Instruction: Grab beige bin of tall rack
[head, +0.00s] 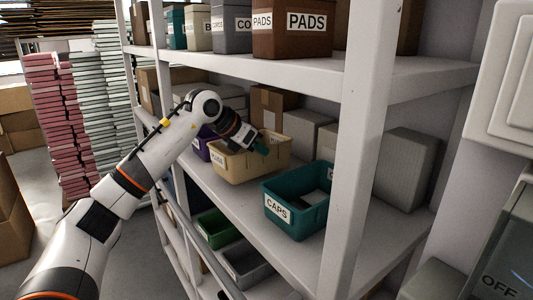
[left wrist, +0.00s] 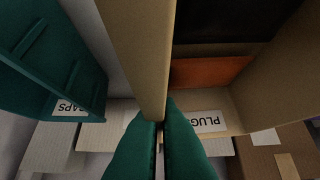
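The beige bin (head: 240,164) stands on the middle shelf of the tall rack (head: 365,130), left of the teal CAPS bin (head: 296,205). My left gripper (head: 261,149) reaches over it from the left, its teal fingers at the bin's right-hand rim. In the left wrist view, the fingers (left wrist: 162,120) are close together with the beige bin's wall (left wrist: 140,45) between them, and they look closed on it. The bin's PLUGS label (left wrist: 207,122) shows beside them. Dark and orange contents show inside the bin. My right gripper is out of view.
A purple bin (head: 204,147) stands left of the beige one. Cartons (head: 272,104) and grey boxes (head: 408,165) stand behind. A brown PADS bin (head: 293,35) sits on the shelf above. Green (head: 214,228) and grey (head: 246,268) bins are below. A rack post (head: 357,140) stands at the right.

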